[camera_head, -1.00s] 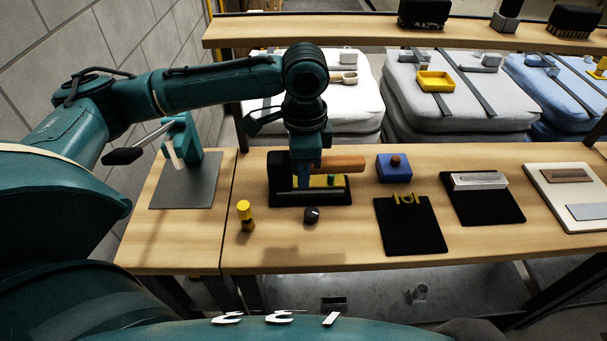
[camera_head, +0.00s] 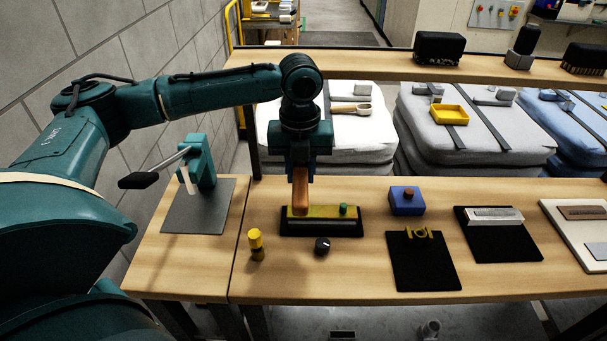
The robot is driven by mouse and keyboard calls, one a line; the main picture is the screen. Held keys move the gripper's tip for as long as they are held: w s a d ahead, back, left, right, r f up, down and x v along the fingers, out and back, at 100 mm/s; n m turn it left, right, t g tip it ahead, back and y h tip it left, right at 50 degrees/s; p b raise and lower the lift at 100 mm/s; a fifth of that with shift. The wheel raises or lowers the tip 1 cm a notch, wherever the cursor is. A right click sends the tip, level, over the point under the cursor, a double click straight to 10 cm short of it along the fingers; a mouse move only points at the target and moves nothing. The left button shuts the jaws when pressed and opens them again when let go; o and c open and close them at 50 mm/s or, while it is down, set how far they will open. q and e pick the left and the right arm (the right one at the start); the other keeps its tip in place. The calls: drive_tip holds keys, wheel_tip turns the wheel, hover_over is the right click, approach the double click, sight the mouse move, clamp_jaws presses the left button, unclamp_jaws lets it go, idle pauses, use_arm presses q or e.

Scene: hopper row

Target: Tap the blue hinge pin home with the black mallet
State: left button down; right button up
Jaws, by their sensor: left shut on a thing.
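My left gripper (camera_head: 300,165) is above the back of the wooden bench, shut on the mallet. The mallet's orange-brown wooden handle (camera_head: 300,198) points towards me and down; its head is hidden behind the gripper. A yellow hinge-like bracket (camera_head: 418,233) stands at the back edge of a black mat (camera_head: 426,268), right of the gripper. A blue block (camera_head: 400,206) with a brown knob on top sits behind that mat. I cannot make out a separate blue hinge pin. My right gripper is not in view.
Below the gripper lies a black tray (camera_head: 318,229) with a yellow bar and green knob. In front stand a yellow peg (camera_head: 256,241) and a black knob (camera_head: 322,246). A teal lever press (camera_head: 201,160) stands left. A shelf (camera_head: 375,67) runs behind the bench.

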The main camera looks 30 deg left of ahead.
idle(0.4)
use_arm(q)
wheel_tip(320, 180, down, 5)
drive_tip(key=shift+r, duration=0.1)
idle(0.4)
idle(0.5)
idle(0.4)
